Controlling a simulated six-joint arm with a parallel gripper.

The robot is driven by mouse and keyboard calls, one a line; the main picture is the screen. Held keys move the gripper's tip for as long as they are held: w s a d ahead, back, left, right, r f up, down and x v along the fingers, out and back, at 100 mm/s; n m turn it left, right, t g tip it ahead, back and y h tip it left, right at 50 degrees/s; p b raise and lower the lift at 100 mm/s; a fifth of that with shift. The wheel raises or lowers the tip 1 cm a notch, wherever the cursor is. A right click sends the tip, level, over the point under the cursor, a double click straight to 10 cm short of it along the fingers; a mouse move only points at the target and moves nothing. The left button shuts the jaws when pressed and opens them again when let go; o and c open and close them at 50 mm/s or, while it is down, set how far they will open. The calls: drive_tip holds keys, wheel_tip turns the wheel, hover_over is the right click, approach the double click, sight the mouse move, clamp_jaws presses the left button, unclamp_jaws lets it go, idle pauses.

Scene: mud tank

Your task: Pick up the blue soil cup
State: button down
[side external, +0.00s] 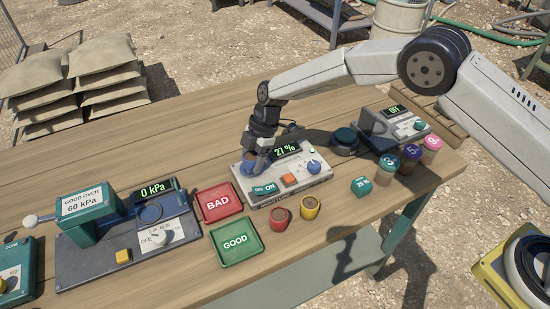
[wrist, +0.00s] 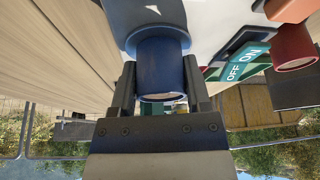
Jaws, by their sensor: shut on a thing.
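The blue soil cup (wrist: 161,66) is between the two fingers of my gripper (wrist: 160,88) in the wrist view, with its pale rim facing me. My gripper is shut on it. The cup's far end meets the round blue seat of the moisture meter; I cannot tell whether it is lifted clear. The cup is mostly hidden there by the fingers.
A red cup (side external: 281,215) and a yellow cup (side external: 310,207) stand in front of the meter. A red BAD tray (side external: 218,215) and green GOOD tray (side external: 236,256) lie to the left. A pressure device (side external: 125,240) stands further left; several lidded cups (side external: 410,158) stand right.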

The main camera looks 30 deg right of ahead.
sight(248, 159)
drive_tip(key=shift+r, duration=0.2)
drive_tip(key=shift+r, duration=1.55)
drive_tip(key=s+d+r, duration=0.2)
drive_tip(key=s+r, duration=0.2)
drive_tip(key=s, duration=0.2)
drive_tip(key=s+d+r, duration=0.3)
drive_tip(key=s+r, duration=0.2)
drive_tip(key=s, duration=0.1)
drive_tip(key=shift+s+d+r, duration=0.25)
drive_tip(key=shift+s+r, duration=0.05)
drive_tip(key=shift+s, duration=0.1)
drive_tip(key=shift+a+f, duration=0.1)
drive_tip(key=shift+a, duration=0.05)
drive_tip(key=s+a+f+m+t, duration=0.2)
drive_tip(key=s+a+m+t, duration=0.1)
drive_tip(key=a+m, duration=0.5)
drive_tip(key=shift+s+a+f+m, duration=0.15)
drive_tip(key=shift+a+f+m, duration=0.15)
drive_tip(key=shift+m, duration=0.2)
